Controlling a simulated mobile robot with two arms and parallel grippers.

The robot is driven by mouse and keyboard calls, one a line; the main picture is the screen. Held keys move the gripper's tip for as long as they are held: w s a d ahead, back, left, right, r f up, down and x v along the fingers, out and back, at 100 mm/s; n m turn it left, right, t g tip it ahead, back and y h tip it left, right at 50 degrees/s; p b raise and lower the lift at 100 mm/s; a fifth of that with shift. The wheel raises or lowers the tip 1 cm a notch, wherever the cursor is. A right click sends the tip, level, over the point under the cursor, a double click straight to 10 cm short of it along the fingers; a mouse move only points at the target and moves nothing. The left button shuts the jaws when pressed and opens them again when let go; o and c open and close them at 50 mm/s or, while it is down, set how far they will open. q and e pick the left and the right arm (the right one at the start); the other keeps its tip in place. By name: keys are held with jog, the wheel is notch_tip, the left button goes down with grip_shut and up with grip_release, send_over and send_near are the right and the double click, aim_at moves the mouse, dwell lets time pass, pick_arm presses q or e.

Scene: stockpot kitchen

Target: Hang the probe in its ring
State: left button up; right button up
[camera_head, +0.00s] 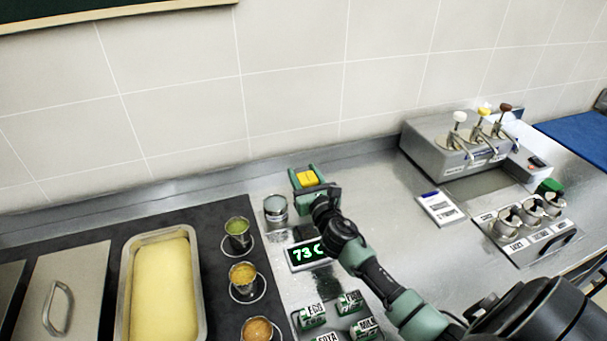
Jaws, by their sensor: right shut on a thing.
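My right gripper (309,182) reaches in from the lower right and is shut on a yellow block (307,178), which looks like the probe's handle. It is over the back of the steel counter, near the wall. Any stem below the yellow block is hidden by the gripper and wrist. A grey metal cup (275,209) stands just left of the gripper; I cannot tell whether it belongs to the probe. A black display (306,254) reads 73 C in front of it. I cannot make out the ring. My left gripper is not in view.
A pan of yellow food (162,290), a lidded pan (65,300) and several small sauce cups (242,277) sit in the dark panel at left. Labelled containers (312,316) are in front. A pump dispenser (455,145) and labelled canister rack (525,232) are at right.

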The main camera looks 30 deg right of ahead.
jog(key=o, duration=1.5)
jog(key=shift+c, duration=0.2)
jog(key=shift+s, duration=0.1)
jog(key=shift+s+f, duration=0.1)
jog(key=shift+s, duration=0.15)
jog(key=v, duration=0.7)
jog(key=shift+b, duration=0.45)
jog(key=shift+s+a, duration=0.1)
